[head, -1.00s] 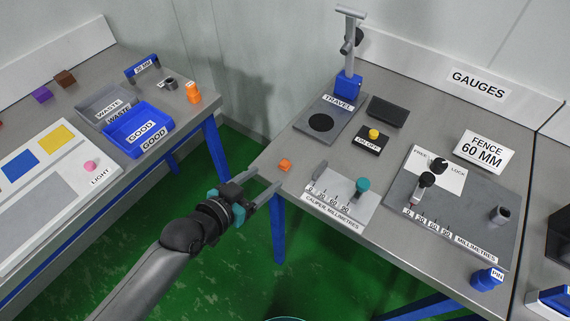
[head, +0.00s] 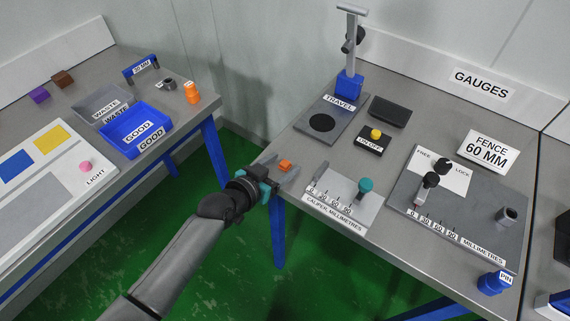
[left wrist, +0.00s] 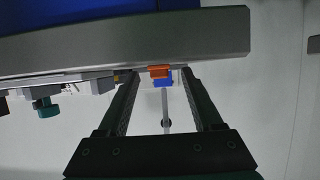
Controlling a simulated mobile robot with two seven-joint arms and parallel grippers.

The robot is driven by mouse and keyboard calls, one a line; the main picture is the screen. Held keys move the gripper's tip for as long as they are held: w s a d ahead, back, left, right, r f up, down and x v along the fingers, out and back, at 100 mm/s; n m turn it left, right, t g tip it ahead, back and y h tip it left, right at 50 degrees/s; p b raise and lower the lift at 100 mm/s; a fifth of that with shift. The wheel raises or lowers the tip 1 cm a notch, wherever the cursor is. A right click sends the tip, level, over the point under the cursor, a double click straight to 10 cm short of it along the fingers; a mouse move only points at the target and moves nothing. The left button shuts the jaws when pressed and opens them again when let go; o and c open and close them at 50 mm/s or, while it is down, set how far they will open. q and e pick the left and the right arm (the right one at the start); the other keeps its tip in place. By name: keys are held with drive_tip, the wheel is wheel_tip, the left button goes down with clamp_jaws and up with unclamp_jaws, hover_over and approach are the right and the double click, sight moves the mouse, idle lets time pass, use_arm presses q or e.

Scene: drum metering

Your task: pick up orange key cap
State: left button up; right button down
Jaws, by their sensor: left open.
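The orange key cap (head: 285,165) is a small block near the left corner of the gauge bench (head: 310,212). My left gripper (head: 281,167) is at the bench's left edge, open, with its fingers on either side of the cap. In the left wrist view the cap (left wrist: 160,71) shows between the tips of the open left gripper (left wrist: 161,75), beyond the bench edge (left wrist: 60,48). I cannot tell whether either finger touches it. My right gripper is not in view.
The caliper plate (head: 340,198) with its teal knob (head: 365,186) lies just right of the cap. The travel gauge (head: 347,85) stands behind. An orange object (head: 192,92) stands on the left bench. A gap with green floor (head: 225,240) separates the benches.

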use_arm(q)
clamp_jaws()
idle(0.4)
